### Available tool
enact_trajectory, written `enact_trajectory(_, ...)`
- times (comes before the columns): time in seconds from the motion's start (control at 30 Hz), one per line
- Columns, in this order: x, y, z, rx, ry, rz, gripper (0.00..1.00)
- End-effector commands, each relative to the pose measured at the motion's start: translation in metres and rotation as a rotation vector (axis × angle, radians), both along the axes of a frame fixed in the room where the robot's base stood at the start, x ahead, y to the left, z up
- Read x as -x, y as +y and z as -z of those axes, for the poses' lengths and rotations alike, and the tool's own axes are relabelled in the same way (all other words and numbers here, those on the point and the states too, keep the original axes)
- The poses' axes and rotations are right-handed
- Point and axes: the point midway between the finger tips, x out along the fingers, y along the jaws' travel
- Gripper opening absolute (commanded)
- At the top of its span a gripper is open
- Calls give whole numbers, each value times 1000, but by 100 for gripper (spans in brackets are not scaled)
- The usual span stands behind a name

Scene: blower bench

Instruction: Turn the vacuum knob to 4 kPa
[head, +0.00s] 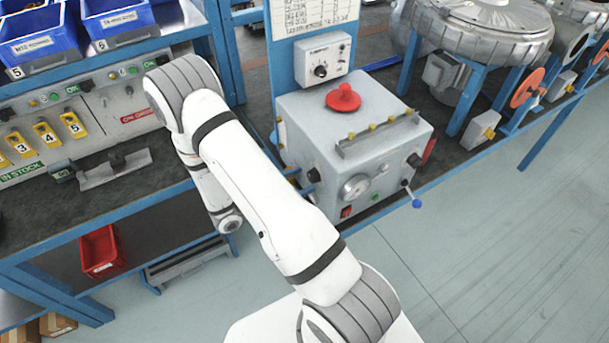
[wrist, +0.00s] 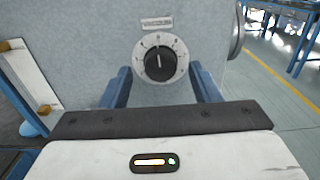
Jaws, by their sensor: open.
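The vacuum knob (wrist: 159,63) is round and black, with a pale pointer line and a white numbered dial around it. It is on a grey housing face in the wrist view, under a small label too blurred to read. The pointer is close to straight up; I cannot read the number it marks. My gripper (wrist: 160,73) is open, with one blue finger on each side low beside the knob and nothing visible held. I cannot tell whether the fingers touch the dial. In the head view my arm hides the gripper, and I cannot single out this knob.
A control box (head: 322,64) stands behind. Blue bins (head: 32,38) are at left. Floor (head: 490,225) is clear at right.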

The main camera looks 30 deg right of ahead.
Motion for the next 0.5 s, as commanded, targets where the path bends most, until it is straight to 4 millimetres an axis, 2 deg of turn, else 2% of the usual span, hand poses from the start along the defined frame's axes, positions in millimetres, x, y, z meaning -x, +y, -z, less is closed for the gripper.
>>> enact_trajectory(0.1, 0, -14, -1, 0, 1, 3, 57)
enact_trajectory(0.2, 0, -19, 0, -1, 0, 1, 57)
enact_trajectory(0.5, 0, -20, 0, -1, 0, 0, 55)
